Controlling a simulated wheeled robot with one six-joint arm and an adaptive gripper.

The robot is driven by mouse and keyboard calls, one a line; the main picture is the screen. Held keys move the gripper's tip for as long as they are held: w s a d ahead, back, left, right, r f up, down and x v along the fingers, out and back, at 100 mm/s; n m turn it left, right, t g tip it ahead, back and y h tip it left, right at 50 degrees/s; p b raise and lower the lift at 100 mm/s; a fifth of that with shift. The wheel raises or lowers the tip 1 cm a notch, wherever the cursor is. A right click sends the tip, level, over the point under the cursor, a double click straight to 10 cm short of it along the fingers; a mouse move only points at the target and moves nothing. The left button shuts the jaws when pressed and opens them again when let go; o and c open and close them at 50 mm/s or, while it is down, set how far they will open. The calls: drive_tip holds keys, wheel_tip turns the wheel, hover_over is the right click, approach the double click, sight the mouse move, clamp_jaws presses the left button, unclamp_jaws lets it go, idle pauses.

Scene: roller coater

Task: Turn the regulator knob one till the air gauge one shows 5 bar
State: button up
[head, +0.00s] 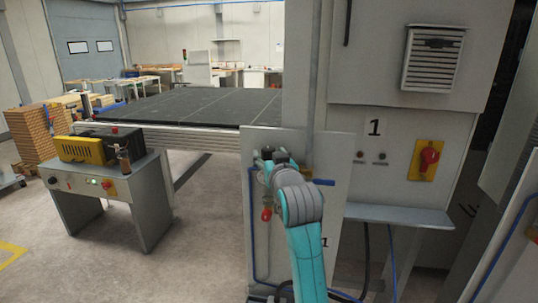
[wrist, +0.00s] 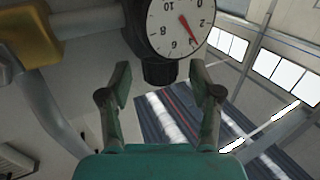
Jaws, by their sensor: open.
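In the wrist view the black regulator knob (wrist: 160,72) hangs just below the round white air gauge (wrist: 178,24). The gauge face appears tilted, and its red needle points toward the lower right, near the 4; the exact reading is hard to tell. My gripper (wrist: 160,70) is open, with one finger on each side of the knob and a visible gap on both sides. In the head view my gripper (head: 268,160) is at the grey panel (head: 328,150), and my arm hides the gauge and knob.
A red-handled fitting (head: 266,214) and a blue handle (head: 320,182) are close to my arm. A yellow plate with a red switch (head: 428,160) and a ledge (head: 400,214) are to the right. A control stand (head: 110,190) is at the left, with open floor between.

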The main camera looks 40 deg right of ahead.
drive_tip(key=shift+w+d, duration=0.3)
drive_tip(key=shift+w, duration=0.25)
drive_tip(key=c, duration=1.2)
drive_tip(key=shift+o, duration=0.2)
drive_tip(key=shift+a+m+h, duration=0.15)
drive_tip(key=shift+m+h, duration=0.15)
drive_tip(key=shift+h, duration=0.1)
drive_tip(key=m+g+h, duration=0.4)
drive_tip(key=shift+w+a+h, duration=0.2)
drive_tip(key=shift+h, duration=0.2)
drive_tip(key=shift+w+m+g+h, duration=0.1)
drive_tip(key=shift+m+g+h, duration=0.9)
drive_tip(key=shift+g, duration=0.6)
drive_tip(key=shift+m+g+h, duration=0.7)
drive_tip(key=shift+m+g, duration=0.5)
drive_tip(key=shift+g, duration=0.4)
